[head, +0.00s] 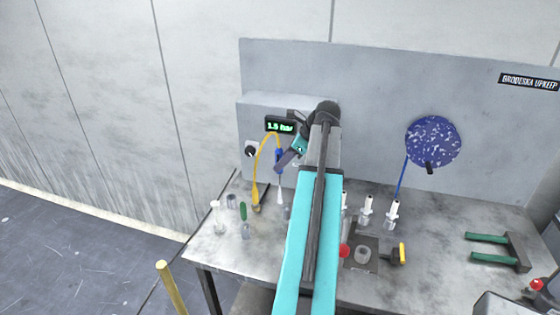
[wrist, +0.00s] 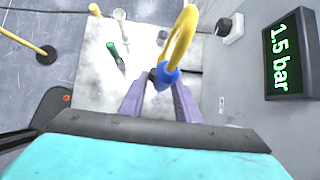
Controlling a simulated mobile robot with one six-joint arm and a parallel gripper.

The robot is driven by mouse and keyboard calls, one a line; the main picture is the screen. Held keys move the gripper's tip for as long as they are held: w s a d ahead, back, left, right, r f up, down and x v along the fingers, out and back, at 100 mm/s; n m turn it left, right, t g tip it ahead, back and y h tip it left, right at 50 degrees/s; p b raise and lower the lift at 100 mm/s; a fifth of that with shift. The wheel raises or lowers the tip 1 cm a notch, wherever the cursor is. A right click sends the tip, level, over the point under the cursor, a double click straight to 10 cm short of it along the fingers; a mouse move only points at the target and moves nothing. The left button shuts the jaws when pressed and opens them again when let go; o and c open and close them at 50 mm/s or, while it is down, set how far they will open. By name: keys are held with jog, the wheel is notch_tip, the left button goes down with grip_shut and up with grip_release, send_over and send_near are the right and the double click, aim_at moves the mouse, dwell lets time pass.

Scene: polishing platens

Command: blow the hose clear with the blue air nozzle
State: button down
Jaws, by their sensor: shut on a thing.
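The blue air nozzle (head: 279,155) is held upright over the left part of the bench, below the pressure display. My gripper (head: 282,163) is shut on it. In the wrist view the purple fingers of my gripper (wrist: 160,100) close around the blue nozzle (wrist: 168,76), with a yellow hose (wrist: 183,35) rising from its top. In the head view the yellow hose (head: 262,150) arches left and down to the bench. A pale tapering shape (head: 280,190) shows below the nozzle; I cannot tell whether it is part of it.
The display (head: 280,125) reads 1.5 bar, with a black knob (head: 251,151) beside it. A blue speckled disc (head: 433,142) hangs on the panel, right. My arm hides the bench's middle.

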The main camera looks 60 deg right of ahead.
notch_tip(320, 180, down, 17)
jog(key=s+d+b, duration=0.1)
jog(key=b, duration=0.6)
jog(key=shift+s+d+r, duration=0.2)
jog(key=shift+s+d, duration=0.1)
jog(key=shift+d, duration=0.1)
dwell(3.1)
jog(key=shift+f, duration=0.1)
dwell(0.3)
jog(key=c, duration=1.2)
grip_release()
jog(key=shift+s, duration=0.1)
